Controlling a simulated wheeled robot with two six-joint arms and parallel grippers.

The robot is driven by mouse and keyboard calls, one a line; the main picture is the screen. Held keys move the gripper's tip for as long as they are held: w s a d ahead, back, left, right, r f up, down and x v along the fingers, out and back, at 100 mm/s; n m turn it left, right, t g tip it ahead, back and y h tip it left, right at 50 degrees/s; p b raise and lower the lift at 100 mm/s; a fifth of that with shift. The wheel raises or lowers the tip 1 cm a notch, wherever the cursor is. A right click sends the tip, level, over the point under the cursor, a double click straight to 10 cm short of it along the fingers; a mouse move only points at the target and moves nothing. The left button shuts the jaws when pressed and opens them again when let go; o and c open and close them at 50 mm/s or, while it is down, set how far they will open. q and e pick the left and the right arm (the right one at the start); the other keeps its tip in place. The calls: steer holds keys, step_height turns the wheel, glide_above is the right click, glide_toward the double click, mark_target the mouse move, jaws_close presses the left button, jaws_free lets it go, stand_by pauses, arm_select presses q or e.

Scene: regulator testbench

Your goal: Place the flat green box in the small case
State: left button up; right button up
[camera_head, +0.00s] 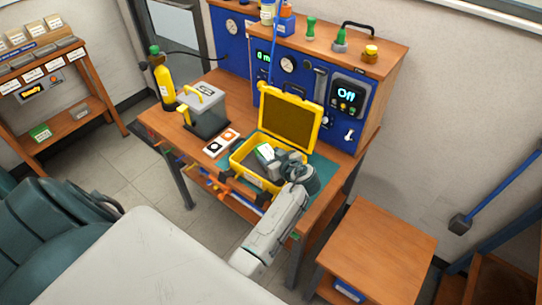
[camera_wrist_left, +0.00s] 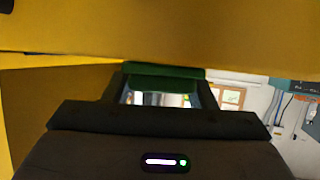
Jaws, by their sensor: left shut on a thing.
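The small yellow case (camera_head: 254,179) stands open on the workbench, with its dark-lined lid (camera_head: 291,118) raised at the back. My left gripper (camera_head: 272,157) reaches into the case from the right, low over its opening. It is shut on the flat green box (camera_head: 265,150), which shows white and green at the fingertips. In the left wrist view the green box (camera_wrist_left: 163,78) sits between the fingers, with yellow case surfaces (camera_wrist_left: 180,30) close around. Whether the box touches the case floor is hidden. My right gripper is not in view.
A grey case with a yellow handle (camera_head: 207,112) and a yellow bottle (camera_head: 164,82) stand left on the bench. The blue regulator panel (camera_head: 318,90) rises behind. A wooden side table (camera_head: 378,245) is at right.

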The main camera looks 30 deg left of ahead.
arm_select(q)
steer(key=shift+w+a+f, duration=0.1)
steer(key=shift+a+f, duration=0.15)
steer(key=shift+f, duration=0.15)
steer(key=shift+b, duration=0.4)
steer(key=shift+d+r, duration=0.1)
steer(key=o, duration=1.2)
